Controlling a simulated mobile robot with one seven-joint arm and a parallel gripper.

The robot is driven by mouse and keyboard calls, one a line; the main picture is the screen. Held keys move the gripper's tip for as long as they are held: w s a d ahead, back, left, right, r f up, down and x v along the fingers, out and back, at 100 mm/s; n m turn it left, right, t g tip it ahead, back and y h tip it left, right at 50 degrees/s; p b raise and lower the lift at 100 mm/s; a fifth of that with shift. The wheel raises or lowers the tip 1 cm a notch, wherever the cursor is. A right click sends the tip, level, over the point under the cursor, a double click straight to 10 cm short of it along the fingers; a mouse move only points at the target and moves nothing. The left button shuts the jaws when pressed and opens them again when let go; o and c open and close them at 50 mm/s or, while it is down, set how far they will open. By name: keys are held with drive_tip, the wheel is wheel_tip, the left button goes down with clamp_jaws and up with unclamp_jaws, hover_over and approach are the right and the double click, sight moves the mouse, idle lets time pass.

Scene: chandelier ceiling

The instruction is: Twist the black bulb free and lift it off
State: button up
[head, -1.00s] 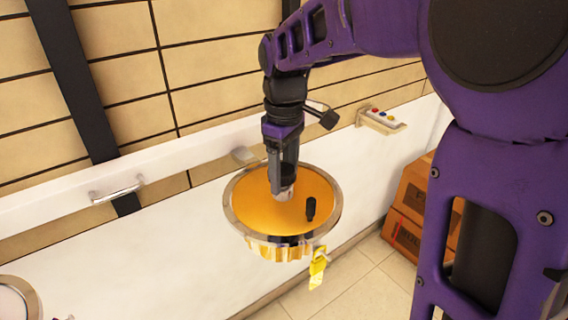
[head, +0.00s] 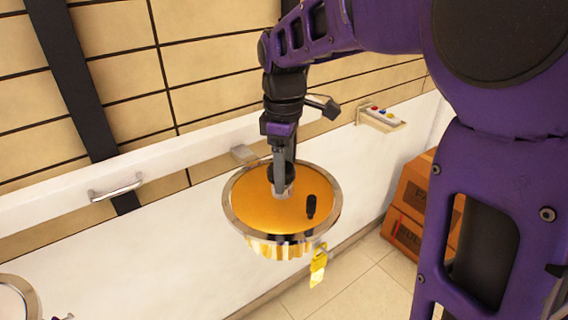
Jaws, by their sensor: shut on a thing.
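A round gold-topped fixture (head: 244,205) with a silver rim holds a pale socket (head: 281,194) near its middle. My gripper (head: 282,183) points down over the socket. Its fingers are shut on a dark rounded thing, the black bulb (head: 273,172), just above the socket. The fingers partly hide the bulb, and I cannot tell whether it still touches the socket. A small black upright piece (head: 310,207) stands on the gold top to the right of my gripper.
A yellow tag (head: 318,265) hangs at the fixture's right edge. A white ledge (head: 150,245) runs behind and left. A button box (head: 381,117) is on the wall side at right. Cardboard boxes (head: 408,205) stand on the floor at right.

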drive_tip(key=shift+s+a+r, duration=0.1)
drive_tip(key=shift+a+r, duration=0.05)
drive_tip(key=shift+r, duration=0.5)
drive_tip(key=shift+s+a+r, duration=0.1)
drive_tip(key=shift+r, duration=0.55)
drive_tip(key=shift+w+d+r, duration=0.15)
drive_tip(key=shift+r, duration=0.25)
drive_tip(key=shift+r, duration=0.1)
drive_tip(key=shift+r, duration=1.9)
